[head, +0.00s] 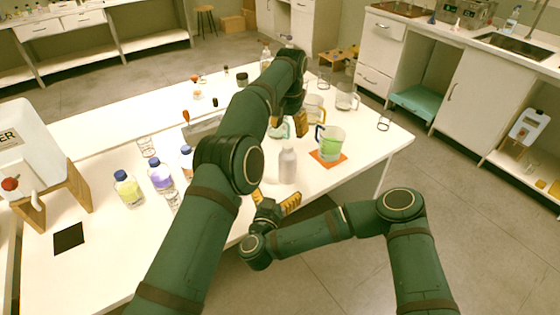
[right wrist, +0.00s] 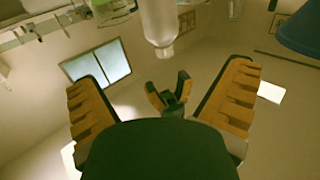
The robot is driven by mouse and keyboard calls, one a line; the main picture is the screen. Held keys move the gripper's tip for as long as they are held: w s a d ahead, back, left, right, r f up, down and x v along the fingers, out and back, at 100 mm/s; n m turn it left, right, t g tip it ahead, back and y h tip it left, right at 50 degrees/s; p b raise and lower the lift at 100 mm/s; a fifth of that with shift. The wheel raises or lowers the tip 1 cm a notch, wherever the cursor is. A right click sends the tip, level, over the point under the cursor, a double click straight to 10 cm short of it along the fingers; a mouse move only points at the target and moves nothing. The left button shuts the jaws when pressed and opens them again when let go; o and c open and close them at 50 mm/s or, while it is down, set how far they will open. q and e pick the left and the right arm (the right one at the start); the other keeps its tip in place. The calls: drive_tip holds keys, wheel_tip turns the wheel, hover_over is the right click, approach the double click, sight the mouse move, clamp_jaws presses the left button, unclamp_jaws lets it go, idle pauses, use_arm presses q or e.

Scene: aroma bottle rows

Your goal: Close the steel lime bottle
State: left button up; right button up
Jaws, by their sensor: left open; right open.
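A plain pale grey bottle (head: 288,166), likely the steel lime bottle, stands upright near the table's front edge. It also shows upside down at the top of the right wrist view (right wrist: 158,22); I see no cap on its narrow neck. My right gripper (head: 274,196) is open and empty, just in front of the bottle and apart from it. My left gripper (head: 288,124) is open above and behind the bottle; its fingers also show in the right wrist view (right wrist: 169,92), with nothing visible between them. My left arm hides part of the table, and I cannot make out a loose cap.
A jug of green liquid (head: 331,143) stands on an orange mat (head: 316,157) right of the bottle. Glass jugs (head: 346,97) stand behind. Bottles with blue caps, yellow (head: 129,192) and purple (head: 161,178), stand at left. A dark square (head: 68,238) lies at the front left.

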sight(286, 163)
use_arm(q)
drive_tip(key=shift+w+a+r, duration=0.1)
drive_tip(key=shift+w+r, duration=0.1)
use_arm(e)
drive_tip(key=shift+w+a, duration=0.1)
drive_tip(key=shift+w, duration=0.2)
drive_tip(key=shift+s+r, duration=0.1)
drive_tip(key=x, duration=1.3)
drive_tip(key=shift+w, duration=0.4)
drive_tip(key=shift+c, duration=0.2)
clamp_jaws()
use_arm(q)
drive_tip(key=n, duration=0.3)
drive_tip(key=shift+n, duration=0.3)
drive_tip(key=n, duration=0.3)
drive_tip(key=shift+n, duration=0.4)
drive_tip(key=n, duration=0.6)
drive_tip(key=shift+f, duration=0.1)
